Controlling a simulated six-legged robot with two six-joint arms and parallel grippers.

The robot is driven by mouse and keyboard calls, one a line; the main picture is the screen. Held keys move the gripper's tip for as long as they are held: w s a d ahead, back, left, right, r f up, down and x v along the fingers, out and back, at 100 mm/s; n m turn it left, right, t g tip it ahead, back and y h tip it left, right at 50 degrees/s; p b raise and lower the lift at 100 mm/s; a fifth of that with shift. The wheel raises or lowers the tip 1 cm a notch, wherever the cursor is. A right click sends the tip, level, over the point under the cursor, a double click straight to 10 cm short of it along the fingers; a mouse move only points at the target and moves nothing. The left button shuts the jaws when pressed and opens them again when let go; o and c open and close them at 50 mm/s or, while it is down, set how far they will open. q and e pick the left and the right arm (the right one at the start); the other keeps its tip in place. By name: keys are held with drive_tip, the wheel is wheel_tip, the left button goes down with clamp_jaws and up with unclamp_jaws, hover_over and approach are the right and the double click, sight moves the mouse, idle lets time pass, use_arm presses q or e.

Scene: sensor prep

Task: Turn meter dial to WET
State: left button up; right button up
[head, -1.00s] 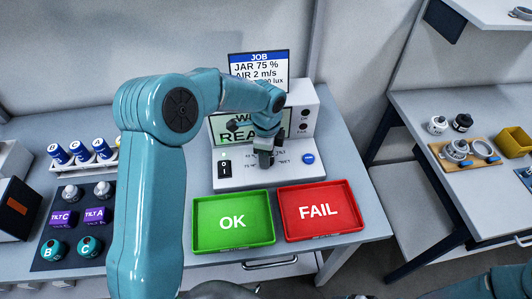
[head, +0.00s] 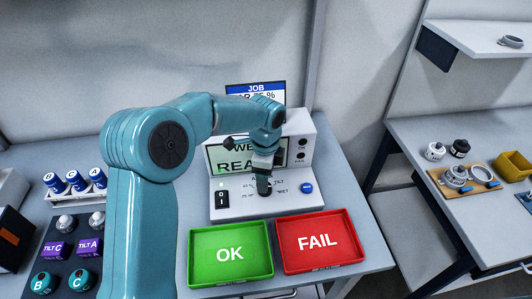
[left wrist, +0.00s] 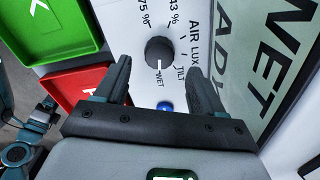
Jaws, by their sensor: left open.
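The meter (head: 228,208) stands on the bench, with a sloped front panel and a display. Its dark round dial (left wrist: 160,52) shows in the left wrist view, ringed by printed labels. The dial's white mark points at the WET label (left wrist: 160,82). The display (left wrist: 240,60) shows WET in large letters. My left gripper (left wrist: 160,82) is open, with one finger on each side of the dial and a gap visible at both sides.
The green OK tray (head: 196,277) and red FAIL tray (head: 290,264) lie in front of the meter. A blue button (head: 306,188) and a black switch (head: 222,198) flank the dial. Bottles and tilt parts stand at left. A second bench is at right.

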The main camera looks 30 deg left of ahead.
use_arm(q)
wheel_tip(320, 180, up, 12)
drive_tip(key=shift+f, duration=0.1)
drive_tip(key=shift+s+d, duration=0.1)
drive_tip(key=shift+s, duration=0.05)
idle(0.6)
